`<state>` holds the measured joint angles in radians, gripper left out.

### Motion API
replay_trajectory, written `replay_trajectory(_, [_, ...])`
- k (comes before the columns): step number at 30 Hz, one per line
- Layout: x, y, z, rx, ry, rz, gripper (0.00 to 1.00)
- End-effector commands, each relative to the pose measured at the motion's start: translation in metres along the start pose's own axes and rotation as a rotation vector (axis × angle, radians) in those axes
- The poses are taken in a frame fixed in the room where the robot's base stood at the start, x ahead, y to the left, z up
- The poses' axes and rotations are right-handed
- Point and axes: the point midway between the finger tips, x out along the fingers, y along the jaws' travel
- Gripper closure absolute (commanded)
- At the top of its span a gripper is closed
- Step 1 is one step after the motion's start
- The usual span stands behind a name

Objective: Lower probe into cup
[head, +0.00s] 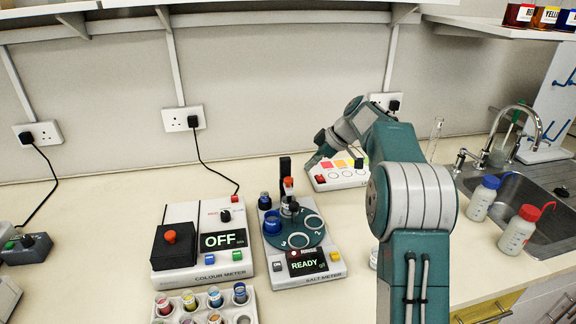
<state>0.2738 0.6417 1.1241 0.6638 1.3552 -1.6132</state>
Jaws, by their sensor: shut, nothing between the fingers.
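The salt meter (325,275) stands on the bench near the middle of the head view; its display reads READY. It has a teal turntable (308,236) with round places, and a blue cup (272,224) at its left side. The probe assembly (288,188), with a red top, rises by a black post at the back of the turntable. Its tip is too small to make out. My gripper (311,166) is behind and to the right of the probe, apart from it, near a white panel with coloured squares. It is shut and empty.
The colour meter (222,272), reading OFF, stands left of the salt meter. A rack (193,296) of small coloured vials is in front. The white panel (343,178) stands behind. Two bottles (518,230) and a sink (545,205) are at right. Bench at left back is clear.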

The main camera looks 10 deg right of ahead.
Motion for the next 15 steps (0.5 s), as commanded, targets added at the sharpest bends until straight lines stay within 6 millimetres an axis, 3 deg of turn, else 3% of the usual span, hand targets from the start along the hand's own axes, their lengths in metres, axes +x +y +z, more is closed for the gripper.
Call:
replay_trajectory(9, [-0.067,0.001,0.001,0.001,0.0,0.002,1.0])
replay_trajectory(15, [-0.09,0.002,0.001,0.002,0.0,0.0,1.0])
